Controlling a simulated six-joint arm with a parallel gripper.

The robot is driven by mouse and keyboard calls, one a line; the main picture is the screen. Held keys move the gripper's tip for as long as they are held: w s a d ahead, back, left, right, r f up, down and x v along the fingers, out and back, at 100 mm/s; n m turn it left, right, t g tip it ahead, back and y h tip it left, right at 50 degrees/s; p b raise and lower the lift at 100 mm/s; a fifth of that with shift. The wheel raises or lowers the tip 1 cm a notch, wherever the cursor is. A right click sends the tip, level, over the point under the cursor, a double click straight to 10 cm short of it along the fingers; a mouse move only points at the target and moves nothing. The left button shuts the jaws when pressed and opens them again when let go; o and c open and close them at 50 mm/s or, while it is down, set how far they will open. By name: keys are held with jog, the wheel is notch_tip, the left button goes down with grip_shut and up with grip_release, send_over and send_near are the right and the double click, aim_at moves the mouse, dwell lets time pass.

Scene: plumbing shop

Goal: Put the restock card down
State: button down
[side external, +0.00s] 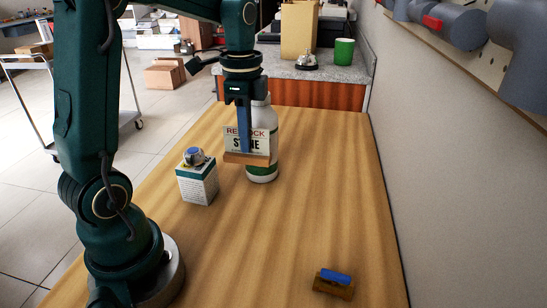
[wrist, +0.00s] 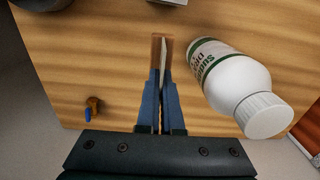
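The restock card (side external: 240,133) is a white card with red and black print, standing upright in a small wooden base (side external: 247,159). My gripper (side external: 245,147) points down with its blue fingers on the card, one crossing its printed face. In the wrist view the fingers (wrist: 160,75) close in on the thin card edge (wrist: 164,52), with the wooden base (wrist: 157,45) beyond. The base overlaps the bottle well above the bottle's foot, so the card appears held above the table. Part of the print is hidden by the finger.
A white bottle (side external: 262,172) with a green label stands close behind the card; in the wrist view it is right of the fingers (wrist: 238,80). A small box (side external: 198,186) with a round item on top stands left.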

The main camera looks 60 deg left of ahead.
jog(key=w+d+f, duration=0.1)
jog(key=d+f, duration=0.1)
jog(key=d, duration=0.1)
jog(key=w+d+f, duration=0.2)
jog(key=d, duration=0.1)
jog(key=w+d+f, duration=0.1)
jog(key=d+f, duration=0.1)
jog(key=d, duration=0.2)
jog(key=shift+w+d+f, duration=0.1)
jog(key=shift+w+f, duration=0.15)
jog(key=shift+f, duration=2.15)
jog(key=shift+f, duration=0.15)
jog(key=c, duration=1.1)
grip_release()
